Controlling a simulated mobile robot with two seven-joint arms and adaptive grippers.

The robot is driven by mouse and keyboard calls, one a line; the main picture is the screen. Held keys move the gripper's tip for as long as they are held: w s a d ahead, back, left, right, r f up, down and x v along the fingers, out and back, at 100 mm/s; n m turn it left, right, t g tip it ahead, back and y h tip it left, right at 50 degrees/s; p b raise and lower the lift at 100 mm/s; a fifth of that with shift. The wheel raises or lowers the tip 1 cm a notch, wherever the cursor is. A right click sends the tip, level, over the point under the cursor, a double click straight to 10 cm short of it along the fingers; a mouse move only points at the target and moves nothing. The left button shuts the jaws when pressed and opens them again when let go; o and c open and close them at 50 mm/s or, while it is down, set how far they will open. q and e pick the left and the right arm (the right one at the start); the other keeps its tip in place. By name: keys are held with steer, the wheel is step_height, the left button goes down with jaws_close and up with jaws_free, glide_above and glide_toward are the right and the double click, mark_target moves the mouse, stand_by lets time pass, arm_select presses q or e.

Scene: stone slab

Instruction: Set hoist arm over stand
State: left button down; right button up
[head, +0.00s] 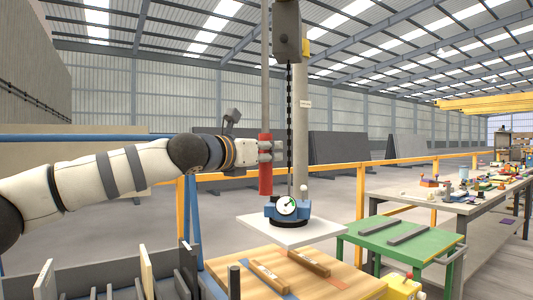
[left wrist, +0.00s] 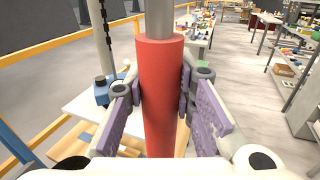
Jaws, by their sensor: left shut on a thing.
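My left gripper (head: 268,152) is shut on the red grip (head: 265,178) of an upright grey pole (head: 265,60), part of the hoist. The left wrist view shows the finger pads of my left gripper (left wrist: 160,85) on both sides of the red grip (left wrist: 162,110). The grey hoist body (head: 288,32) is at the top, with a dark chain (head: 290,120) down to a blue lifter with a round dial (head: 286,206). The lifter sits on a pale slab (head: 313,233). A green stand (head: 375,241) with two grey bars is to the right of the slab. My right gripper is not visible.
A wooden-topped table (head: 330,285) with two wooden strips is below the slab in the picture. A yellow device (head: 403,287) is at its right. Orange railings (head: 340,171) run behind. A long workbench (head: 450,206) with many small items stands at right.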

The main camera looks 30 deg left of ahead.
arm_select(q)
steer(key=shift+s+a+r, duration=0.35)
steer(key=shift+a+r, duration=0.3)
steer(key=shift+r, duration=0.15)
steer(key=c, duration=1.6)
jaws_free()
steer(key=shift+s, duration=0.1)
steer(key=shift+o, duration=1.4)
steer(key=shift+s+a+y, duration=0.2)
steer(key=shift+a+y, duration=0.1)
steer(key=shift+f, duration=0.5)
steer(key=s+a, duration=0.1)
steer(key=s, duration=1.1)
steer(key=shift+r, duration=0.15)
steer(key=shift+d, duration=0.1)
